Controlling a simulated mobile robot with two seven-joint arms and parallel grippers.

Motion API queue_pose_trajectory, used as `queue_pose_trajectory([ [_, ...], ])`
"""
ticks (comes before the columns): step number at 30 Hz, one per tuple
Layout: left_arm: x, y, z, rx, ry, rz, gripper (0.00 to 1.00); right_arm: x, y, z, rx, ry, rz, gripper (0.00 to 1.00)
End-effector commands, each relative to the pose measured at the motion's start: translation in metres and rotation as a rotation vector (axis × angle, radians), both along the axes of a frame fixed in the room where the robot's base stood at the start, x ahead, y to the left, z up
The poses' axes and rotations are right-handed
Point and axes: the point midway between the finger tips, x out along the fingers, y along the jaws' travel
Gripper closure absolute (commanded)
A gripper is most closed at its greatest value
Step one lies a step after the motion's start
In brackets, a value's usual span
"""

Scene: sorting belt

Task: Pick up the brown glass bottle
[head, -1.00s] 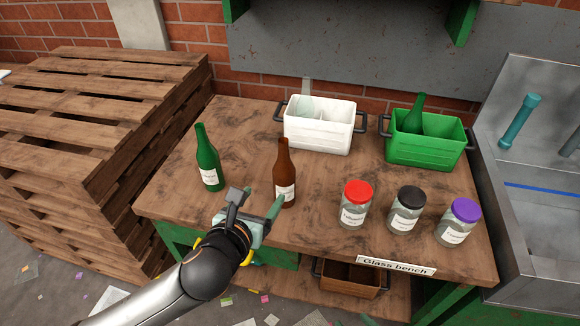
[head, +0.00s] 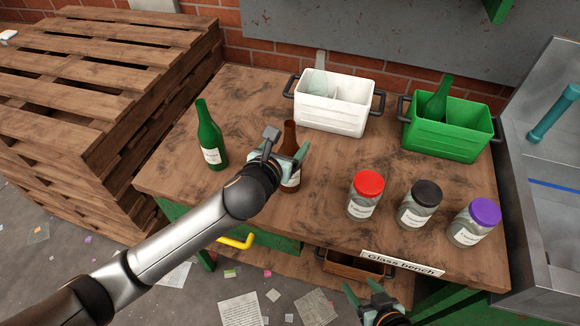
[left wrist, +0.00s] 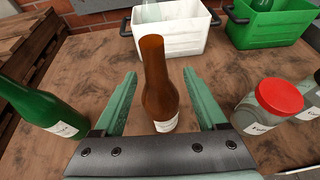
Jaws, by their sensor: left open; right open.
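The brown glass bottle (head: 291,138) stands upright on the bench, partly hidden behind my left gripper in the head view. My left gripper (head: 287,148) is open at the bottle. In the left wrist view the brown bottle (left wrist: 160,85) stands between the two spread fingers of the left gripper (left wrist: 163,95), with a gap on each side. Its white label is partly in view at the lower edge. My right gripper (head: 370,305) is open and empty at the bottom of the head view, in front of the bench.
A green bottle (head: 210,140) stands left of the brown one. Jars with red (head: 368,183), black (head: 426,193) and purple (head: 485,212) lids stand to the right. A white bin (head: 330,112) and a green bin (head: 448,132) with a green bottle are behind.

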Motion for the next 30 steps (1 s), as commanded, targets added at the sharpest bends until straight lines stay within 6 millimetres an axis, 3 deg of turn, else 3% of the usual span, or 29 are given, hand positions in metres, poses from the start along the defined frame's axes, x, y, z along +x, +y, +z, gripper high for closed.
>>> queue_pose_trajectory([
  [5, 0.007, -0.002, -0.004, -0.001, 0.001, 0.002, 0.26, 0.000, 0.000, 0.000, 0.000, 0.000, 0.000, 0.35],
  [16, 0.043, -0.012, -0.024, 0.000, 0.001, 0.001, 0.26, 0.000, 0.000, -0.003, 0.000, -0.001, 0.000, 0.35],
  [26, 0.048, -0.014, -0.026, -0.001, 0.000, 0.000, 0.26, 0.000, 0.000, -0.003, 0.000, 0.000, 0.000, 0.35],
  [30, 0.047, -0.014, -0.026, -0.001, 0.000, 0.000, 0.40, 0.000, 0.000, -0.003, 0.000, 0.000, 0.000, 0.35],
])
